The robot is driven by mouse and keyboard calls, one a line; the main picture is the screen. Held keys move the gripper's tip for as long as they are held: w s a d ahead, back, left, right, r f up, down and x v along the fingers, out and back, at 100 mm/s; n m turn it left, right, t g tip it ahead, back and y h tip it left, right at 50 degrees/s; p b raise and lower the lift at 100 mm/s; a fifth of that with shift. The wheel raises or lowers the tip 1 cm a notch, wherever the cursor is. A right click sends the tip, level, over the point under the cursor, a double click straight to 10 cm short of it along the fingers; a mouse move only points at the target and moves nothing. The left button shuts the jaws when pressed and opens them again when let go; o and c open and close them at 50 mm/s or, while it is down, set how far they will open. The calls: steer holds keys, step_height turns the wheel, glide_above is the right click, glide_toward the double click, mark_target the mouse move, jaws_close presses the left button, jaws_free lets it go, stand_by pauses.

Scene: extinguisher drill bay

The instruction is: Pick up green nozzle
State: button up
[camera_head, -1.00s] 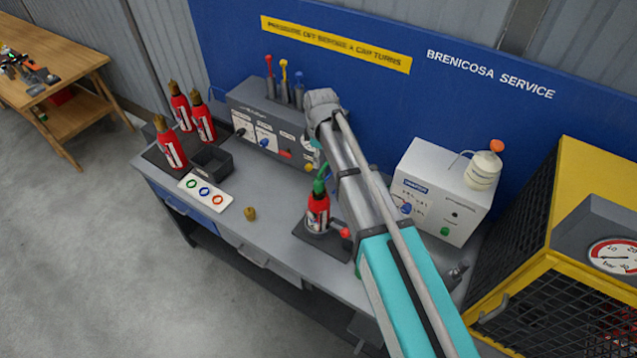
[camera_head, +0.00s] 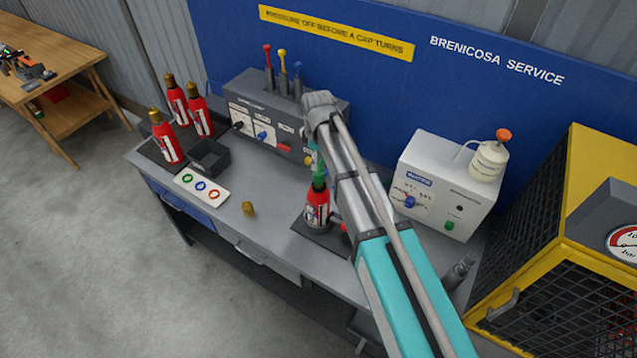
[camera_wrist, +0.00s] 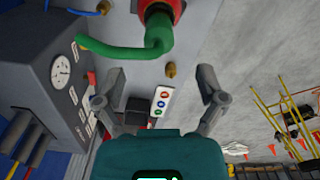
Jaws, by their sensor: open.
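The green nozzle (camera_head: 319,175) sits on top of a red extinguisher (camera_head: 318,208) standing on a dark plate on the bench. In the wrist view the green nozzle (camera_wrist: 156,38) is at the top centre, with a curved green part running left from it and the red extinguisher body (camera_wrist: 160,8) above it. My gripper (camera_wrist: 161,76) is open; its two fingers are spread left and right, with nothing between them and the nozzle just beyond their tips. In the head view my arm hides most of the gripper, close to the nozzle.
A grey control unit (camera_head: 250,105) with levers stands behind, left of my arm. A white box (camera_head: 440,190) with a bottle and a yellow cage (camera_head: 560,250) are right. Several red extinguishers, a dark tray (camera_head: 209,158) and a brass cap (camera_head: 248,209) are left.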

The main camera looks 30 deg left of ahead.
mark_target(319, 177)
steer(key=shift+f+b, duration=1.55)
steer(key=shift+f, duration=0.3)
steer(key=shift+f, duration=0.15)
step_height(319, 177, down, 5)
steer(key=b, duration=0.5)
jaws_close()
